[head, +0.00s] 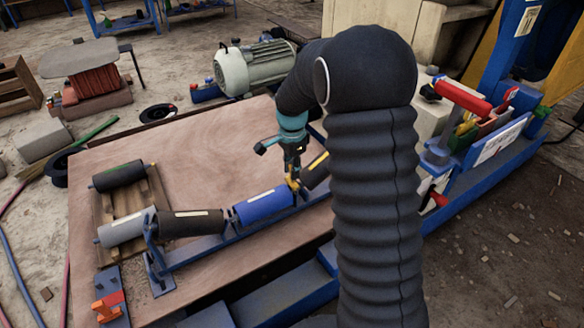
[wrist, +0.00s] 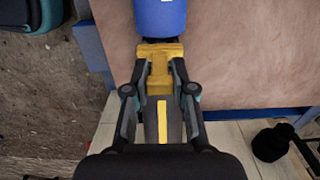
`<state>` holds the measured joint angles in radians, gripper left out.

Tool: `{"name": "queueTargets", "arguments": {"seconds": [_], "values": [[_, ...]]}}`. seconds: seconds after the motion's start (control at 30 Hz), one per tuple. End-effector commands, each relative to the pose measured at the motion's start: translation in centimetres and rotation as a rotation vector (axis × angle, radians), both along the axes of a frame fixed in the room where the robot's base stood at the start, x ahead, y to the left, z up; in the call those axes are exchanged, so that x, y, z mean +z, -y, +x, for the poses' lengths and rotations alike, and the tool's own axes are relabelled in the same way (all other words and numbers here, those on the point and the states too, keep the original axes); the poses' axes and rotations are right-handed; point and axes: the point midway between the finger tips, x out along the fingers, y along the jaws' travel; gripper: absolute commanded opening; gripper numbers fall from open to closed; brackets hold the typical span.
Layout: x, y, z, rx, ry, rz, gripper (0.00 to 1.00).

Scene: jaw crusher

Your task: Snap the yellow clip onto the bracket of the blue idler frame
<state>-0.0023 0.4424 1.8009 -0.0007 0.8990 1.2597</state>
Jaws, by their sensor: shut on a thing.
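The blue idler frame (head: 215,244) lies across the wooden board, carrying a blue roller (head: 263,206) between dark rollers. The blue roller also shows at the top of the wrist view (wrist: 160,17). My gripper (head: 293,175) points down at the gap between the blue roller and the right dark roller (head: 316,171). In the wrist view my gripper (wrist: 159,72) is shut on the yellow clip (wrist: 160,67), which sits at the blue roller's near end. The bracket there is mostly hidden under the clip, and I cannot tell whether the clip is seated on it.
A wooden board (head: 200,125) surrounds the frame. A pallet with a spare black roller (head: 118,176) and a grey roller (head: 125,228) is at left. A motor (head: 252,66) stands behind. A red-handled tool rack (head: 480,130) stands at right, beyond my arm.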

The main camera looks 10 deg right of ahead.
Motion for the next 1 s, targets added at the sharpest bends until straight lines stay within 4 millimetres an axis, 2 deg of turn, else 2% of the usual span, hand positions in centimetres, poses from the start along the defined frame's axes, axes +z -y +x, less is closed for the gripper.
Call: {"name": "queueTargets", "arguments": {"seconds": [0.8,1.0], "values": [[-1.8,0.0,0.0,0.000,0.000,0.000,0.00],[-1.5,0.0,0.0,0.000,0.000,0.000,0.00]]}}
